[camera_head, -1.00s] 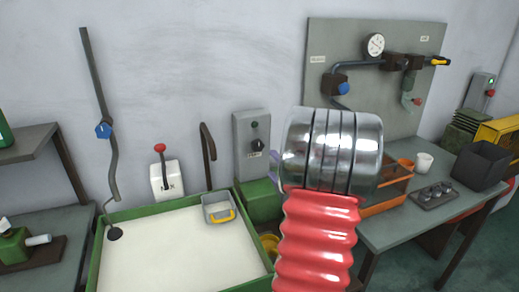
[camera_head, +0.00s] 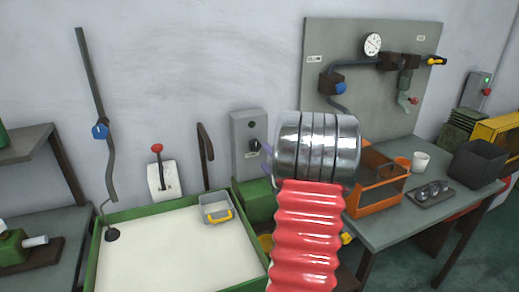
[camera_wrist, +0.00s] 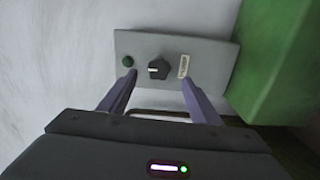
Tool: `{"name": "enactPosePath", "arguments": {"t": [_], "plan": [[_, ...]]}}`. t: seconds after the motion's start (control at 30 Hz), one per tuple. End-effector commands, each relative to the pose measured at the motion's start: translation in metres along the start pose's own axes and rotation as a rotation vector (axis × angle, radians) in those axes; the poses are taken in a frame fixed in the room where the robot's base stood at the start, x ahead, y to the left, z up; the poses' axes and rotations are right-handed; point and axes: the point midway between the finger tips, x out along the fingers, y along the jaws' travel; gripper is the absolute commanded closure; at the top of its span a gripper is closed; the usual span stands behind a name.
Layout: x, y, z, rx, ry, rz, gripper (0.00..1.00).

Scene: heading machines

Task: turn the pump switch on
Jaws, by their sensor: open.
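The pump switch box (camera_head: 240,128) is a grey upright box on the wall behind the green tank, with a black rotary knob (camera_head: 254,145). In the wrist view the box (camera_wrist: 215,58) lies sideways, with a dark green lamp (camera_wrist: 128,61), the knob (camera_wrist: 158,69) with a white mark pointing left, and a small label (camera_wrist: 184,66). My gripper (camera_wrist: 159,80) is open and empty. Its two purple fingers point at the box, one on each side of the knob in the picture. Whether they touch the box I cannot tell. In the head view the gripper (camera_head: 266,160) is partly hidden by my arm.
A red-knobbed lever (camera_head: 158,165) and a bent dark rod (camera_head: 205,150) stand left of the box. An orange crate (camera_head: 378,206) sits on the right table.

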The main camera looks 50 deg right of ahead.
Motion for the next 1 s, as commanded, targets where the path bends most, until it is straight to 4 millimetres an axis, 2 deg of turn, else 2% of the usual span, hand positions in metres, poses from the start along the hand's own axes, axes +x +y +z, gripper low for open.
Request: {"name": "enactPosePath", "arguments": {"t": [0.3, 0.5, 0.9, 1.0], "plan": [[0.05, 0.0, -0.001, 0.0, 0.002, 0.001, 0.42], [0.072, 0.0, 0.0, 0.0, 0.0, 0.001, 0.42], [0.079, 0.0, 0.0, 0.001, 0.0, 0.001, 0.42], [0.079, 0.0, 0.0, 0.0, 0.0, 0.001, 0.49]]}}
